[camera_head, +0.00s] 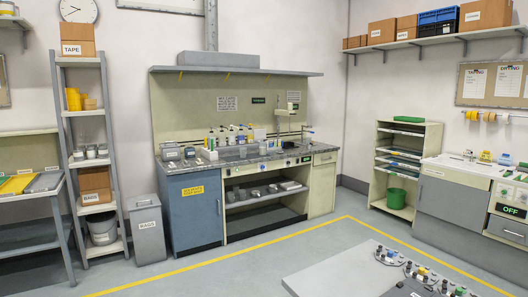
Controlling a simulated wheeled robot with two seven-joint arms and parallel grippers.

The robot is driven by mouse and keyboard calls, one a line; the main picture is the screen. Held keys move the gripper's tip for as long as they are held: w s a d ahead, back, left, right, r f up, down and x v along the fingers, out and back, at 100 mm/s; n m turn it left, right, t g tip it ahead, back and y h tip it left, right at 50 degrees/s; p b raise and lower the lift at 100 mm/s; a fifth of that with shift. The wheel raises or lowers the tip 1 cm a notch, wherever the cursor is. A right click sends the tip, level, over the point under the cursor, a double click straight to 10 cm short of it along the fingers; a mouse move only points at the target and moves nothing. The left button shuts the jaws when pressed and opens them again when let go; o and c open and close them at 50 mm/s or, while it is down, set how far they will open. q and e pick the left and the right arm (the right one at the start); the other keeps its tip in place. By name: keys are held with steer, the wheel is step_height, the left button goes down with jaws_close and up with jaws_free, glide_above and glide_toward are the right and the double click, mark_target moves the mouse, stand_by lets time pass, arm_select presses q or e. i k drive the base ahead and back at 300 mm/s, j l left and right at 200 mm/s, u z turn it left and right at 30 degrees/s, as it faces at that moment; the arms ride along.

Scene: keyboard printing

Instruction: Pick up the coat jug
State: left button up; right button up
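I cannot pick out a thing marked as the coat jug; any label is too small to read. Several small bottles with coloured tops (230,135) stand in a row on the back workbench (190,168), under the hood shelf. Small grey containers (170,152) stand at the left of that bench top, and more grey containers (255,192) sit on the shelf beneath it. Neither of my grippers is in view.
A grey table top (335,272) with round holders of small items (388,255) is at the lower right. A grey bin (147,230) stands left of the bench. A green bucket (396,198) sits in the right rack. The floor between is clear.

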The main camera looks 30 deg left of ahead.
mark_target(263, 146)
steer(key=u, duration=1.25)
